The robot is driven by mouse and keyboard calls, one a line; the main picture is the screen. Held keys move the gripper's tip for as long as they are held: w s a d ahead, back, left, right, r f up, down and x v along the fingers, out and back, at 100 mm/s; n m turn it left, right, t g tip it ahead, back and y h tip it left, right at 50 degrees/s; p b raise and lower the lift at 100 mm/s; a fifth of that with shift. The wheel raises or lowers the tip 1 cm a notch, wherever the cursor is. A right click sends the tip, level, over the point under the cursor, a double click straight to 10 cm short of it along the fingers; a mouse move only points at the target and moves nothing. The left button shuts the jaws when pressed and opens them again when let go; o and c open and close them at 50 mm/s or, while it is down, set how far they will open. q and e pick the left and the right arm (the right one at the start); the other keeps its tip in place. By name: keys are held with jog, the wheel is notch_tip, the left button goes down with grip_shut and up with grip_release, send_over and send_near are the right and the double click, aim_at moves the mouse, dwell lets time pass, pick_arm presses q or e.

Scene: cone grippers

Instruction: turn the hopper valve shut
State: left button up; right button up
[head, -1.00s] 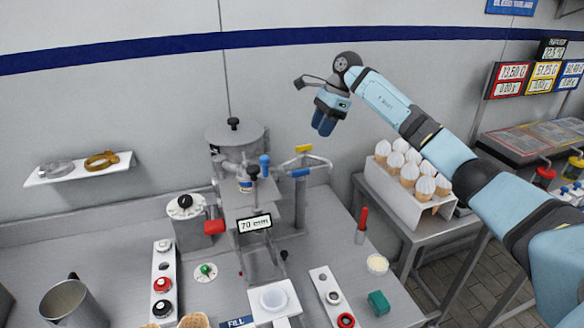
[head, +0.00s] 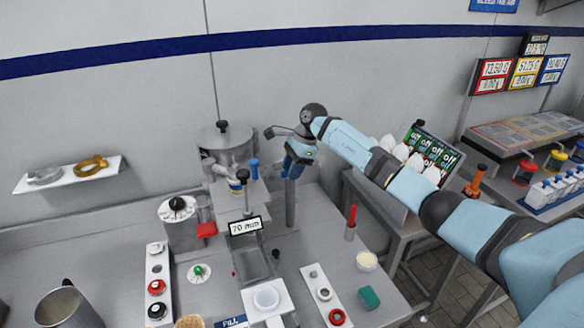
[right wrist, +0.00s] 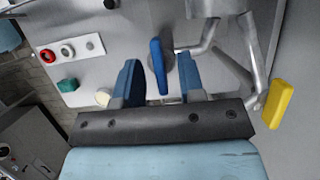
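The steel hopper (head: 226,142) with a black-knobbed lid stands at the back of the counter in the head view. A grey pipe (head: 291,207) rises to its right, its top hidden behind my right gripper (head: 293,170). In the right wrist view, a blue valve lever (right wrist: 158,66) lies between the two spread fingers of my right gripper (right wrist: 161,82), near their tips. The fingers are open, and I cannot tell whether either touches the lever. A yellow handle (right wrist: 277,103) on the pipework lies to the right of the fingers. My left gripper is not in view.
A blue-topped handle (head: 254,168) stands close to the left of my right gripper. A 70 mm display (head: 245,226) and a red-handled tool (head: 351,222) stand in front. A cone rack (head: 392,190) is behind my right arm.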

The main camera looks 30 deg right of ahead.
grip_shut()
jog(key=m+t+b, duration=0.1)
jog(key=m, duration=0.2)
jog(key=shift+s+m+h, duration=0.1)
jog(key=shift+m+h, duration=0.2)
jog(key=shift+m, duration=0.1)
jog(key=m+t, duration=0.1)
jog(key=m, duration=0.1)
jog(key=m+h+b, duration=0.1)
jog(key=m, duration=0.2)
jog(key=shift+s+a+t+h, duration=0.1)
jog(key=shift+a+t+h, duration=0.05)
jog(key=shift+t+h, duration=0.2)
jog(key=m+h+b, duration=0.1)
jog(key=m, duration=0.3)
jog(key=shift+a+t, duration=0.1)
jog(key=shift+t, duration=0.15)
jog(key=m+h+b, duration=0.1)
jog(key=m+h, duration=0.1)
jog(key=m, duration=0.3)
jog(key=shift+a+b, duration=0.15)
jog(key=shift+b, duration=0.25)
